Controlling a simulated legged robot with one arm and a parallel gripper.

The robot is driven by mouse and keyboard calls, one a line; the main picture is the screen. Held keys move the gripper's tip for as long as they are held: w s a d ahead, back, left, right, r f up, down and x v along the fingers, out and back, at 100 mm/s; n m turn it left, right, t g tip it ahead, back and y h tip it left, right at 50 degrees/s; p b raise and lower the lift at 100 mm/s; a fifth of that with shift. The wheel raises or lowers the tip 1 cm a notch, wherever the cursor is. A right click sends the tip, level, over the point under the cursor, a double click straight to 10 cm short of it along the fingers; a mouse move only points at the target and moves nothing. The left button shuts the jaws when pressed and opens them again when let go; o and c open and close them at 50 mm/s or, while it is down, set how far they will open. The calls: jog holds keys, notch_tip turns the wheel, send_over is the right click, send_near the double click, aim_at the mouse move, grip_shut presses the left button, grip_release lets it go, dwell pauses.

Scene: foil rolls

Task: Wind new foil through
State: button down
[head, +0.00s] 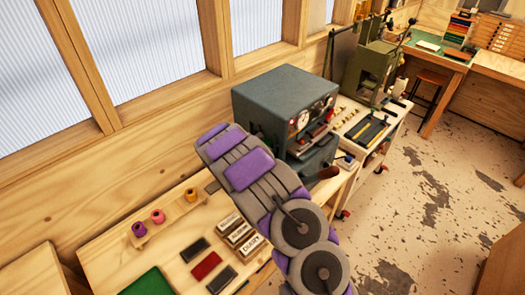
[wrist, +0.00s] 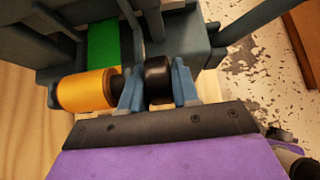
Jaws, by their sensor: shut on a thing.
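In the wrist view, my gripper (wrist: 157,72) has its two blue-grey fingers closed on either side of a short black cylinder (wrist: 158,88), which looks like a knob or roller end. A gold foil roll (wrist: 84,93) lies just left of the fingers, with a dark core or shaft end pointing towards them. A green foil strip (wrist: 103,42) shows above the gold roll, inside the blue-grey machine (wrist: 190,38). In the head view, the machine (head: 280,95) stands on the bench with gauges on its front. My arm hides the gripper and rolls there.
A small wooden rack (head: 170,218) with coloured spools stands on the bench at left. Labelled boxes (head: 239,233), dark and red pads (head: 206,266) and a green mat (head: 147,281) lie nearer. A white cart (head: 375,125) stands right of the machine.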

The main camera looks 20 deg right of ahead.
jog(key=shift+y+p, duration=0.6)
jog(key=shift+p, duration=0.5)
jog(key=c, duration=0.9)
grip_release()
jog(key=shift+w+f, duration=0.15)
jog(key=shift+d, duration=0.1)
jog(key=v, duration=1.7)
jog(key=shift+w+a+b, duration=0.25)
jog(key=shift+a+b, duration=0.05)
jog(key=shift+b, duration=0.1)
